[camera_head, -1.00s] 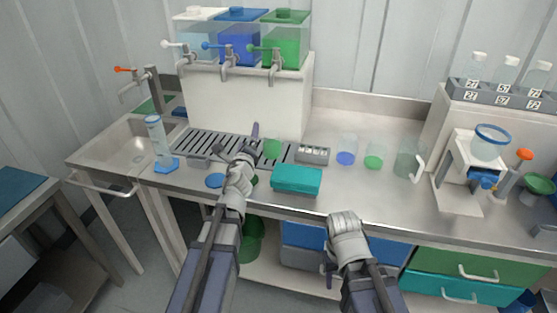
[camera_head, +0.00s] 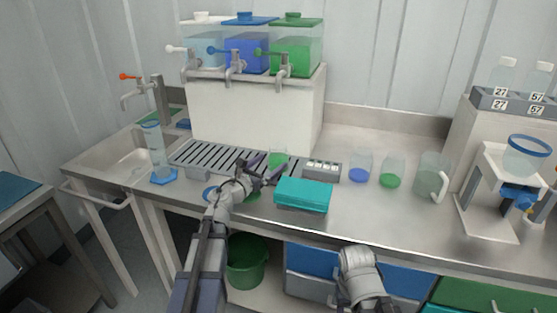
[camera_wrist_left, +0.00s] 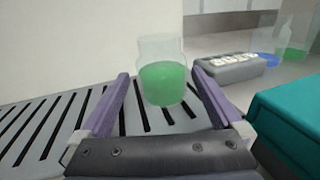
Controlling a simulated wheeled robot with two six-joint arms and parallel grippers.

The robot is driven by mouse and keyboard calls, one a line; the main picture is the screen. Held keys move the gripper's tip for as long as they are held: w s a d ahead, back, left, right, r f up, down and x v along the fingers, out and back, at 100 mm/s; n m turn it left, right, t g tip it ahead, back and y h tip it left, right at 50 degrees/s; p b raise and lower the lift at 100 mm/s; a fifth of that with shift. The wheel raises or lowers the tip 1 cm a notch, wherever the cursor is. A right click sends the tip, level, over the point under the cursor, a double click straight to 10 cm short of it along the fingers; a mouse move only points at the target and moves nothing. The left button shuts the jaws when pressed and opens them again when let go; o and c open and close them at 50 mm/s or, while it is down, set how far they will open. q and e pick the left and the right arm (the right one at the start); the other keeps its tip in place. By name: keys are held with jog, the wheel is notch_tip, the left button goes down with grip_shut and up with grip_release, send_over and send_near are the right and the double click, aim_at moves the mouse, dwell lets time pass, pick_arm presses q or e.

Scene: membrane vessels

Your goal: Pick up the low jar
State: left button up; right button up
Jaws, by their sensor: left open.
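A low clear jar with green liquid (camera_head: 278,160) stands upright at the right part of the slotted drip grate. In the left wrist view the jar (camera_wrist_left: 163,82) is straight ahead, between and just beyond the two purple fingers. My left gripper (camera_head: 264,166) is open and empty, low over the grate. Its fingertips (camera_wrist_left: 161,76) point at the jar, one on each side; I cannot tell whether they touch it. My right arm's wrist shows at the bottom in the head view, but its jaws are not visible.
A teal box (camera_head: 303,195) stands close right of the left gripper. A grey rack (camera_head: 322,171) is right of the jar. A beaker with blue liquid (camera_head: 360,168), another green-filled vessel (camera_head: 392,174) and a handled jug (camera_head: 432,178) stand farther right. Tanks with taps (camera_head: 246,50) rise behind.

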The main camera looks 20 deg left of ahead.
aim_at(279, 155)
pick_arm(q)
jog(key=shift+w+d+r, duration=0.1)
jog(key=shift+w+d, duration=0.1)
jog(key=shift+w, duration=0.35)
jog(key=x, duration=0.4)
jog(key=shift+w+d+r, duration=0.1)
jog(key=shift+d, duration=0.05)
jog(key=shift+c, duration=0.4)
jog(key=c, duration=1.4)
jog(key=shift+r+p, duration=0.15)
jog(key=shift+p, duration=0.2)
notch_tip(279, 155, up, 10)
jog(key=p, duration=0.9)
jog(key=shift+p, duration=0.4)
